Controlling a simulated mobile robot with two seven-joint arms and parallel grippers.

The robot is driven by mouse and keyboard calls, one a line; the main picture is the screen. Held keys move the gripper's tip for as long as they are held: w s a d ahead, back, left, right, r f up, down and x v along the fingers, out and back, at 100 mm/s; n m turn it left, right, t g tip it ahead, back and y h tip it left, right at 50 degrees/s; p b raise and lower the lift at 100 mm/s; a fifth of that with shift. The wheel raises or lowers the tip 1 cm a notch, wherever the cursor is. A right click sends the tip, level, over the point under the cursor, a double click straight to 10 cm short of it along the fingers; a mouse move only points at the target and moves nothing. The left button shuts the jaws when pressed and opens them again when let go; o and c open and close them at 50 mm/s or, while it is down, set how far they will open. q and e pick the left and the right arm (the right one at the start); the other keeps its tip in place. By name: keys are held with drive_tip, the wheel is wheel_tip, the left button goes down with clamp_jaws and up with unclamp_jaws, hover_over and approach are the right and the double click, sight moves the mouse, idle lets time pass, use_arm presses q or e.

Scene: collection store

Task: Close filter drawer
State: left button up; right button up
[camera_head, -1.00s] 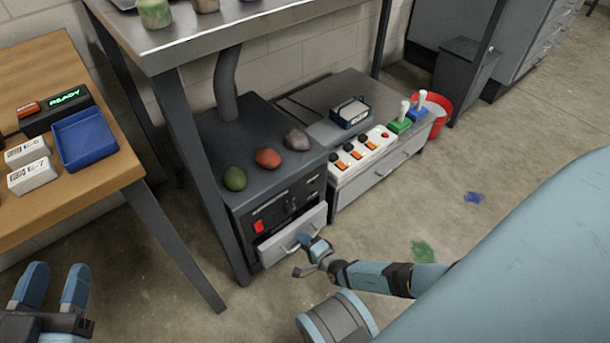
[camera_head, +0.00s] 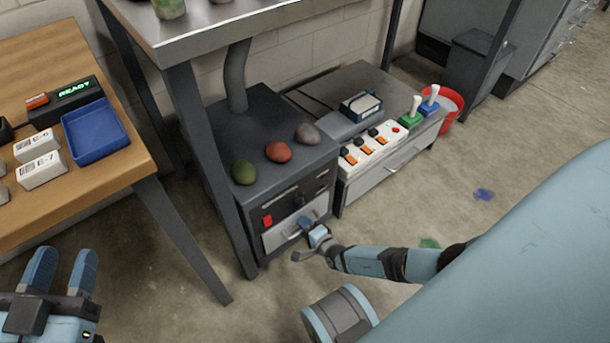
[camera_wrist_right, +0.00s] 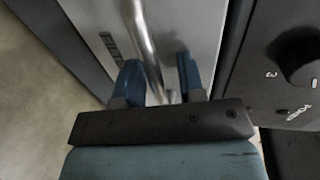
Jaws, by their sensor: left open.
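The filter drawer (camera_head: 275,237) is the light grey front low in the dark cabinet (camera_head: 252,205). It looks nearly flush with the cabinet face; I cannot tell whether a small gap is left. My right gripper (camera_head: 304,239) is at the drawer front. In the right wrist view its two blue fingers (camera_wrist_right: 158,82) stand apart on either side of the metal bar handle (camera_wrist_right: 147,40), with space between them. The handle is mostly hidden by the gripper in the head view. My left gripper (camera_head: 60,268) is open and empty at the lower left, away from the drawer.
Green (camera_head: 243,172), red (camera_head: 279,151) and grey (camera_head: 307,134) stones lie on the cabinet top. A dark table leg (camera_head: 208,165) stands close left of the cabinet. A wooden table (camera_head: 105,180) with a blue tray (camera_head: 95,155) is at left.

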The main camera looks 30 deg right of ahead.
use_arm(q)
drive_tip(key=shift+r, duration=0.1)
use_arm(e)
drive_tip(key=shift+s, duration=0.1)
drive_tip(key=shift+s+r+p, duration=0.1)
drive_tip(key=shift+s+p, duration=0.2)
drive_tip(key=shift+s, duration=0.05)
use_arm(q)
drive_tip(key=s+d+n+g+p, duration=0.1)
drive_tip(key=n+p, duration=0.1)
drive_tip(key=s+d+f+n+g+y+p, duration=0.1)
drive_tip(key=p, duration=0.2)
drive_tip(key=shift+s+f+n, duration=0.1)
drive_tip(key=shift+s+n, duration=0.2)
drive_tip(key=shift+n, duration=0.1)
use_arm(e)
drive_tip(key=v, duration=1.3)
use_arm(q)
drive_tip(key=shift+a+r, duration=0.1)
drive_tip(key=shift+r, duration=0.25)
use_arm(e)
drive_tip(key=shift+d, duration=0.1)
